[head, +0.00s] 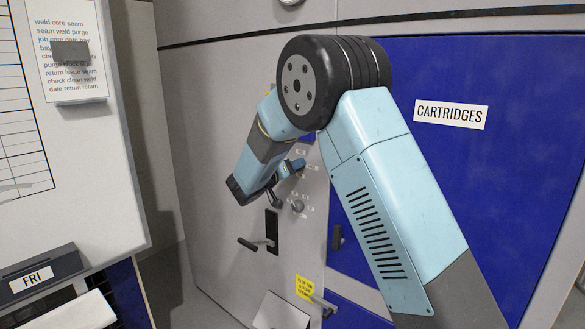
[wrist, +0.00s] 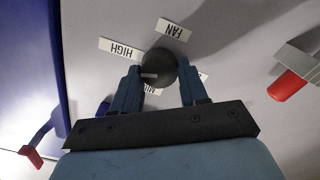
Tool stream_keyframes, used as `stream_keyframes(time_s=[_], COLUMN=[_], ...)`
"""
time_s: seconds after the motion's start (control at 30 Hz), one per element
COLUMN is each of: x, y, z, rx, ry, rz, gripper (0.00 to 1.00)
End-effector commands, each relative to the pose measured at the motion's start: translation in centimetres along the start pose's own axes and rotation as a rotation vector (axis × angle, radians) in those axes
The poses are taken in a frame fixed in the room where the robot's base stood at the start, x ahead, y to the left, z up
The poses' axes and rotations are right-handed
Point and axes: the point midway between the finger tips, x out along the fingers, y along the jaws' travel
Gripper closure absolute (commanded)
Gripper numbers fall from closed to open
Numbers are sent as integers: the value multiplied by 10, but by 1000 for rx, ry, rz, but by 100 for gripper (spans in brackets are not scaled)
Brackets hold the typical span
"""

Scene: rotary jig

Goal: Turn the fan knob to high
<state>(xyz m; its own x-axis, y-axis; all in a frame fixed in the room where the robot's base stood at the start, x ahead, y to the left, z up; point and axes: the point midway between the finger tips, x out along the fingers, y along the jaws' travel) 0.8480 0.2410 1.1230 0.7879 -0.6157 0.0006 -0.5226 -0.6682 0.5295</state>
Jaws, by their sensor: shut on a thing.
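The fan knob (wrist: 158,68) is dark and round and sits on the grey panel in the wrist view. The FAN label (wrist: 173,30) is beyond it and the HIGH label (wrist: 121,48) is to its left. Another label, partly hidden, lies at the knob's near side. A small white mark shows on the knob, on the side facing my gripper. My gripper (wrist: 158,85) is shut on the knob, one finger on each side. In the head view my gripper (head: 291,169) is at the panel, and the arm partly covers that area.
A second knob (head: 298,206) is just below my gripper. A lever in a black slot (head: 270,232) is lower on the panel. A blue CARTRIDGES door (head: 510,170) with a dark handle (head: 337,237) is to the right. The wrist view shows a red-tipped lever (wrist: 287,86) at the right.

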Motion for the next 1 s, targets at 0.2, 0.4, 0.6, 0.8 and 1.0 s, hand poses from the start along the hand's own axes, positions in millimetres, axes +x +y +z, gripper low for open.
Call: stream_keyframes(time_s=[0.2,0.4,0.6,0.8,1.0], x=[0,0,0,-1,-1], y=[-2,-1,-1,-1,-1], z=[5,4,4,4,4], rx=[149,244,294,308,308], ry=[-6,-6,-6,-5,-5], rz=[-3,-3,-3,-4,-4], gripper=[87,87,87,87,87])
